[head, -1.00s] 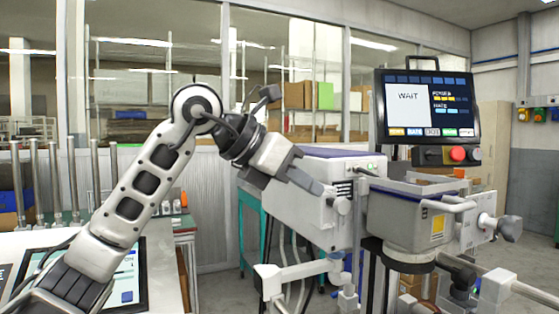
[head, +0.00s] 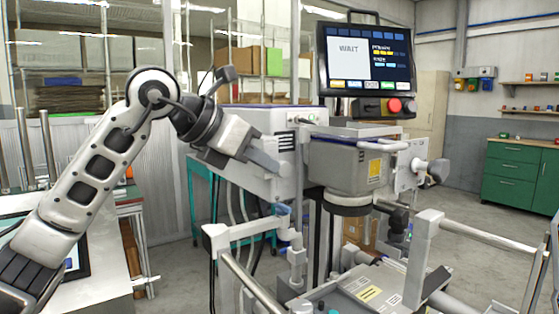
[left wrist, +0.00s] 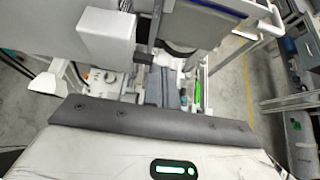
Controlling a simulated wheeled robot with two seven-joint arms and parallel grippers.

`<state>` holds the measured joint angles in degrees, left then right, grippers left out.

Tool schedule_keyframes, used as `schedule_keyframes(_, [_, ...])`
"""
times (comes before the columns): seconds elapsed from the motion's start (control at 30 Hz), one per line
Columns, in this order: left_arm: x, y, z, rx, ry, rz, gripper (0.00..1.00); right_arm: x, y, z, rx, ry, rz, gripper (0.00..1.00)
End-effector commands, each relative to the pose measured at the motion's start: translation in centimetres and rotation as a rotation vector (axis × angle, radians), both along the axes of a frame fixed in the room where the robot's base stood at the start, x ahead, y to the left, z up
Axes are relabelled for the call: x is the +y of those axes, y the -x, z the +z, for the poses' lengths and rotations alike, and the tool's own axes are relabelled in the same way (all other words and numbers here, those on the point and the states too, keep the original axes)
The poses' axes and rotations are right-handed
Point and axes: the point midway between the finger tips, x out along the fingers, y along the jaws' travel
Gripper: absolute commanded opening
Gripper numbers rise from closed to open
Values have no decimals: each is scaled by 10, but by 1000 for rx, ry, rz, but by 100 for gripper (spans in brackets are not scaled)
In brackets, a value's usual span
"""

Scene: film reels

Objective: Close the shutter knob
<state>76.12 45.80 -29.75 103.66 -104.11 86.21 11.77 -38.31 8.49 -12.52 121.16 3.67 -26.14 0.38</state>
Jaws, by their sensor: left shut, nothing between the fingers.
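My left gripper (head: 283,171) is shut and empty. Its fingers point right and down against the side of the pale machine housing (head: 262,125), near its right end. A small light knob at that end is largely covered by the fingers; I cannot tell whether they touch it. Another knob, dark grey (head: 438,171), sticks out at the right of the machine, well away from the gripper. Neither is labelled, so I cannot tell which is the shutter knob. The left wrist view shows the dark gripper edge (left wrist: 150,120) and machine parts beyond. My right gripper is not in view.
A monitor (head: 362,62) reading WAIT stands above the machine, with a red button (head: 394,105) below it. Metal rails and posts (head: 425,245) stand in front. A green cabinet (head: 515,178) is at the far right; open floor lies before it.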

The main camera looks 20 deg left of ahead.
Motion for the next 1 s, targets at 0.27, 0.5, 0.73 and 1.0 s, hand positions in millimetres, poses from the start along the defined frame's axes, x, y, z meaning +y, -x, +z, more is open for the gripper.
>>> schedule_keyframes(0.27, [10, 5, -10, 4, 0, 18, 0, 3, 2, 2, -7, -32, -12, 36])
schedule_keyframes(0.5, [9, 5, -10, 5, -2, 16, 0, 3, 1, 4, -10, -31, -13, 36])
schedule_keyframes(0.73, [18, 17, 11, -1, -1, 10, 0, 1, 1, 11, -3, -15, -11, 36])
schedule_keyframes(1.0, [46, 57, 44, -7, 2, 8, 0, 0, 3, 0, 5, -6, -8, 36])
